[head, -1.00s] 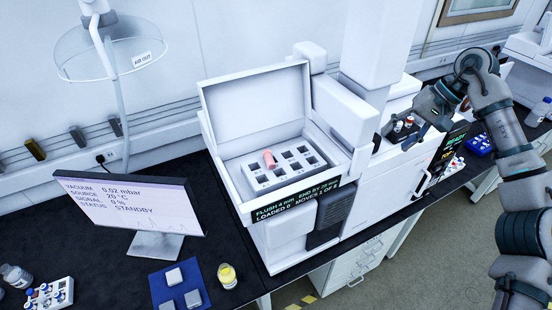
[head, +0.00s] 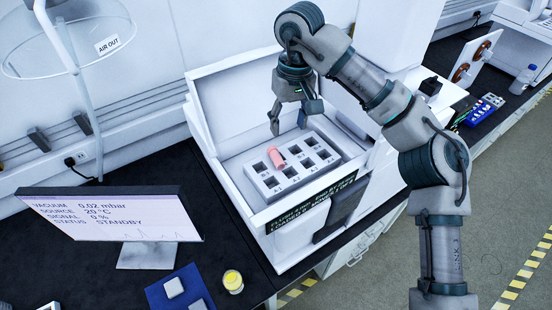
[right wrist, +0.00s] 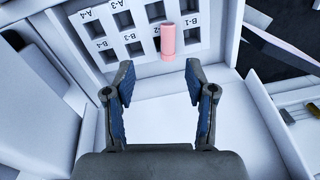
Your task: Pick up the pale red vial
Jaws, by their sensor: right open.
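The pale red vial (head: 276,159) lies tilted on the white rack (head: 262,190) inside the open white tray box, over one of the square wells. In the right wrist view the vial (right wrist: 168,42) shows near the top centre, beyond the fingertips, by the label B-2. My right gripper (head: 289,122) is open and empty above the rack, just behind and above the vial in the head view. In the right wrist view its two fingers (right wrist: 160,80) are spread wide with nothing between them. My left gripper is not in view.
The box's raised lid (head: 236,112) stands behind the rack and its walls surround it. A monitor (head: 110,215) stands at the left. A yellow-filled jar (head: 233,281) and a blue mat (head: 158,297) with grey blocks are at the front. The rack's other wells look empty.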

